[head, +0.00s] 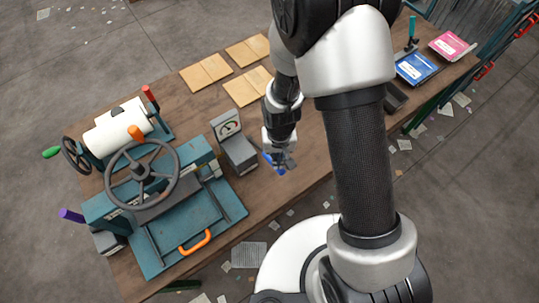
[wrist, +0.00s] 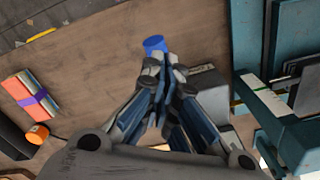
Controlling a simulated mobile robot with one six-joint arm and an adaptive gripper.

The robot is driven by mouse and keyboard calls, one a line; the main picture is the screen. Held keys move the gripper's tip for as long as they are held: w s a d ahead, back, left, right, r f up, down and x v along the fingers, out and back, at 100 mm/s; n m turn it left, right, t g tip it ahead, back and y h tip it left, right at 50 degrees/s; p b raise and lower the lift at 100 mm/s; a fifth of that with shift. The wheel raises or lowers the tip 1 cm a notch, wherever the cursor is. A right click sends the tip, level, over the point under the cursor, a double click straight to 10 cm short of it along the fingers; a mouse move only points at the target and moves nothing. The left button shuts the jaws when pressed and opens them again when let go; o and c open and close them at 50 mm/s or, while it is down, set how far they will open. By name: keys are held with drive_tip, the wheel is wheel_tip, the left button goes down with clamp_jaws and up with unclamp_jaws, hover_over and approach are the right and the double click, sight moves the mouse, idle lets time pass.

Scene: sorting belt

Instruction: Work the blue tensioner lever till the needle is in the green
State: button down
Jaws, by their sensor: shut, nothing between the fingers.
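The blue tensioner lever (head: 268,157) shows as a small blue piece at my fingertips, beside the grey gauge box (head: 238,150). Its round blue end (wrist: 154,43) shows just past the fingertips in the wrist view. My gripper (head: 281,165) is shut, with nothing between the fingers; its fingertips also show in the wrist view (wrist: 162,68). They are very close to the lever, but I cannot tell whether they touch it. The lever's lower part is hidden by the fingers. The gauge dial (head: 229,128) faces up; its needle is too small to read against the colours.
A teal press with a black handwheel (head: 142,175) and orange handle (head: 195,242) stands left of the gauge. A white roller (head: 118,127) is behind it. Tan boards (head: 206,73) lie at the back. Blue (head: 416,67) and pink (head: 452,45) pads lie far right.

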drive_tip(key=shift+f+b, duration=2.45)
drive_tip(key=shift+f, duration=0.45)
drive_tip(key=shift+r, duration=0.15)
wheel_tip(320, 180, up, 10)
drive_tip(key=p, duration=0.7)
drive_tip(key=shift+r, duration=0.15)
idle(1.2)
drive_tip(key=shift+w+r, duration=0.1)
drive_tip(key=shift+r, duration=0.1)
drive_tip(key=s+d+r+t+b, duration=0.1)
drive_tip(key=d+r+b, duration=0.25)
drive_tip(key=r, duration=0.25)
drive_tip(key=s+d+r+t+b, duration=0.1)
drive_tip(key=d+r+b, duration=0.25)
drive_tip(key=r, duration=0.25)
drive_tip(key=s+d+r+t+b, duration=0.1)
drive_tip(key=s+d+r+b, duration=0.1)
drive_tip(key=s, duration=0.4)
drive_tip(key=s+d+r+t+b, duration=0.1)
drive_tip(key=s+d+r+b, duration=0.1)
drive_tip(key=s+b, duration=0.3)
drive_tip(key=shift+s+m+t, duration=0.3)
drive_tip(key=shift+s+m, duration=0.05)
drive_tip(key=shift+m, duration=0.05)
